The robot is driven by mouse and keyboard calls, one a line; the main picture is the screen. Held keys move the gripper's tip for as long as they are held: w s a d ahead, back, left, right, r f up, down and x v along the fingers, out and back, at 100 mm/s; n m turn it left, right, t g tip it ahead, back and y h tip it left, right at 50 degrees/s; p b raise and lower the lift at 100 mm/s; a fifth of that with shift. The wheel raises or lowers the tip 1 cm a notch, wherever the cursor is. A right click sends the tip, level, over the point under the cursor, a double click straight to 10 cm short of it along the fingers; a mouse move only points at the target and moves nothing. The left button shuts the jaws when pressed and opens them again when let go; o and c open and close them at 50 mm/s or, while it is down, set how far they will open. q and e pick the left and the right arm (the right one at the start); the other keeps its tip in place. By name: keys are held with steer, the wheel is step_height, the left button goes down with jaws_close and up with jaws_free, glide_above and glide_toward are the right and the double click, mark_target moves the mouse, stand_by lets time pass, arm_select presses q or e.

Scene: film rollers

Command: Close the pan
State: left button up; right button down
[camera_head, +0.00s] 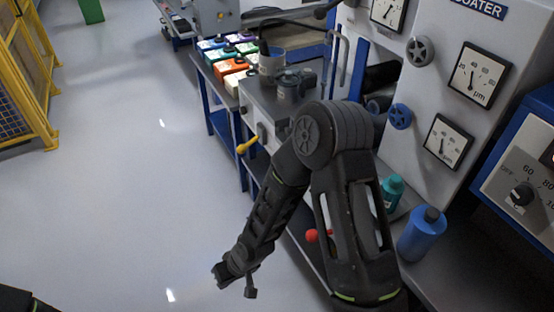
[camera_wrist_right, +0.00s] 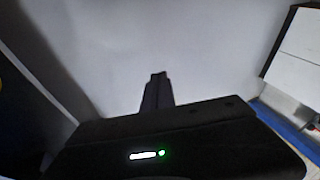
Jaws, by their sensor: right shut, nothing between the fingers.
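I cannot clearly make out a pan in either view; my right arm covers part of the machine and bench. A yellow handle (camera_head: 247,145) sticks out from the grey machine's front, left of my arm. A red knob (camera_head: 318,236) shows lower down, partly behind my arm. My right gripper (camera_head: 236,284) hangs low over the open floor, left of the bench and apart from both. Its fingers (camera_wrist_right: 157,92) are together and empty in the right wrist view. My left gripper is not in view; only a dark piece of mine shows at the bottom left corner.
A blue bottle (camera_head: 421,235) and a teal bottle (camera_head: 391,190) stand on the bench at right. Several coloured containers (camera_head: 230,67) stand on a blue-framed table behind. A yellow fence (camera_head: 25,85) is at far left. The grey floor (camera_head: 130,190) between is clear.

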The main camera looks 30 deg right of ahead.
steer(key=w+d+r+n+t+h+b, duration=0.1)
steer(key=w+d+r+b, duration=0.2)
steer(key=w, duration=0.3)
steer(key=w+d+r+t+h+b, duration=0.1)
steer(key=w+d+r+h+b, duration=0.15)
steer(key=w, duration=0.25)
steer(key=w+d+r+n+h+b, duration=0.1)
steer(key=w+d+r+b, duration=0.3)
steer(key=w, duration=0.2)
steer(key=d+r+m+h+b, duration=0.1)
steer(key=d+r+m+h, duration=0.3)
steer(key=d+r, duration=0.9)
steer(key=d+h, duration=0.1)
steer(key=d, duration=0.1)
steer(key=shift+w+d+r+h, duration=0.3)
steer(key=shift+w+r+h, duration=0.05)
steer(key=shift+w, duration=0.05)
steer(key=w+d+f+p, duration=0.1)
steer(key=w+d+f, duration=0.3)
steer(key=d+f, duration=0.3)
steer(key=shift+d, duration=0.95)
